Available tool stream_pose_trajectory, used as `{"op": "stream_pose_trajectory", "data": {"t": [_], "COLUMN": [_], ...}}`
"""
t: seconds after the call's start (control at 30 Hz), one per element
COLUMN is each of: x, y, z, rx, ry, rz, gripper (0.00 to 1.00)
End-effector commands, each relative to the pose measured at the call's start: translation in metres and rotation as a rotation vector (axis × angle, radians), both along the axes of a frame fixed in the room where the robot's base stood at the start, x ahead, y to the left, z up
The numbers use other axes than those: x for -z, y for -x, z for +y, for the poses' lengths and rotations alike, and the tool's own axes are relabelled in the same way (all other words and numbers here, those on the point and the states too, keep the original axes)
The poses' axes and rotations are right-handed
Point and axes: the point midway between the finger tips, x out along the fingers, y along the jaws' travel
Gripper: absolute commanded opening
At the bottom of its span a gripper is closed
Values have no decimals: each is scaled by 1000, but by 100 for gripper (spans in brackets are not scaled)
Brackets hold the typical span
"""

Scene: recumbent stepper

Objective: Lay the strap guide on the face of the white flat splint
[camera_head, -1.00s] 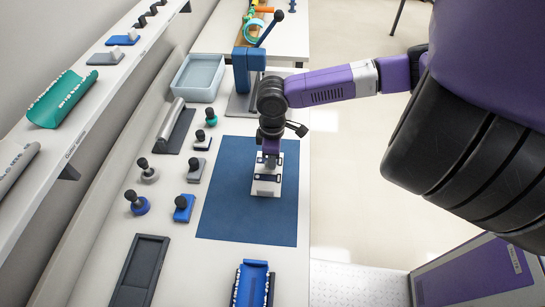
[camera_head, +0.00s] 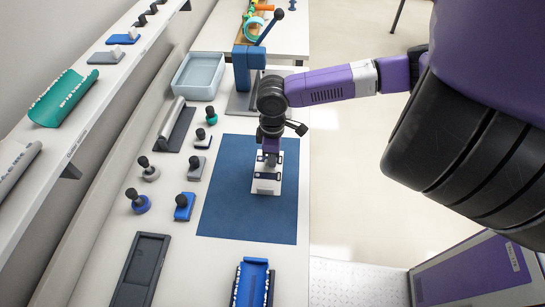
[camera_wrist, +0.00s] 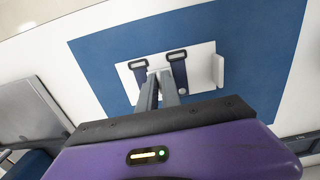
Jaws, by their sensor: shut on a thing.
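The white flat splint (camera_head: 263,187) lies on the blue mat. In the wrist view the splint (camera_wrist: 204,82) carries two dark straps with loop ends, and a white raised piece stands at its right edge. My gripper (camera_wrist: 158,74) is over the middle of the splint, its fingers close together between the two straps. A small pale piece shows at the fingertips; it may be the strap guide, but the fingers hide most of it. I cannot tell whether it touches the splint. In the head view my gripper (camera_head: 270,158) points down and covers the splint's far part.
Several knobbed blocks (camera_head: 184,206) stand left of the blue mat (camera_head: 235,215). A dark tray (camera_head: 141,270) and a blue trough (camera_head: 253,284) lie nearer. A pale bin (camera_head: 200,75) and a blue lever stand (camera_head: 248,65) are farther back. The mat around the splint is clear.

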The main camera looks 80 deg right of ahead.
Motion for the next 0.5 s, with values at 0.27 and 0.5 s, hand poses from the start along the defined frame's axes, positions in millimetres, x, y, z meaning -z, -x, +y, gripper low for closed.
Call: {"op": "stream_pose_trajectory", "data": {"t": [0.27, 0.5], "x": [0, 4], "y": [0, 0], "z": [0, 0], "rx": [0, 1], "ry": [0, 0], "rz": [0, 0], "gripper": [0, 0]}}
